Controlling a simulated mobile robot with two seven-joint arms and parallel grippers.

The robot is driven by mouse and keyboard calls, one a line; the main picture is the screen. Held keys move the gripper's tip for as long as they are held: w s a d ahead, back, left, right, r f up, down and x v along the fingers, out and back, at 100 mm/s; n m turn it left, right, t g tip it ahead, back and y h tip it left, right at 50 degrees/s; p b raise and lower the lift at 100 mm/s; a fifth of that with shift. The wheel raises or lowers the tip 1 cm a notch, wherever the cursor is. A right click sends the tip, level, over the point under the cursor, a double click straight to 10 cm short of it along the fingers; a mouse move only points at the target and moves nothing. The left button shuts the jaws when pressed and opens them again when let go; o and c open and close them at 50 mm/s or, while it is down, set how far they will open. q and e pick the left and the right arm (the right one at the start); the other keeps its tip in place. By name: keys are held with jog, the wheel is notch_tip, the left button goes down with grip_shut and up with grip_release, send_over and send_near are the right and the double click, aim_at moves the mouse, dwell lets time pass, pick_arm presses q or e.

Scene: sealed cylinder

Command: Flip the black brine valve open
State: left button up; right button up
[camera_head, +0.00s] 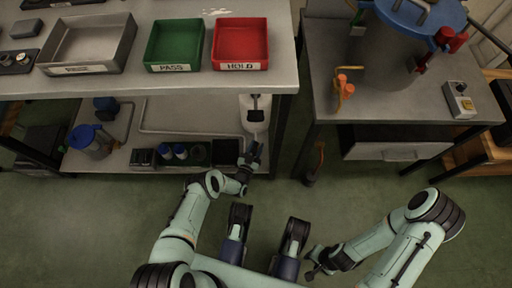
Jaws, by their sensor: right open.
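A small black part (255,102) stands on top of a white container (254,122) at the right end of the lower shelf; it may be the black brine valve, but it is too small to tell how it is set. My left gripper (252,152) is just in front of and below the white container, apart from the black part; its fingers are too small and dark to read. My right gripper (316,266) is open and empty above the floor, low in the view, far from the shelf. A big grey cylinder (385,58) with a blue lid (415,14) stands on a cart.
The upper shelf holds a metal tray (88,42), a green PASS bin (174,42) and a red HOLD bin (241,40). Its front edge overhangs the lower shelf (140,165), which holds bottles and small items. The cart (325,60) carries an orange part (344,86). Green floor is clear between.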

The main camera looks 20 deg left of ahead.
pick_arm(q)
jog(key=c, duration=0.5)
jog(key=shift+d+n+y, duration=0.2)
jog(key=shift+n+y, duration=0.6)
jog(key=shift+y, duration=0.4)
jog(key=o, duration=1)
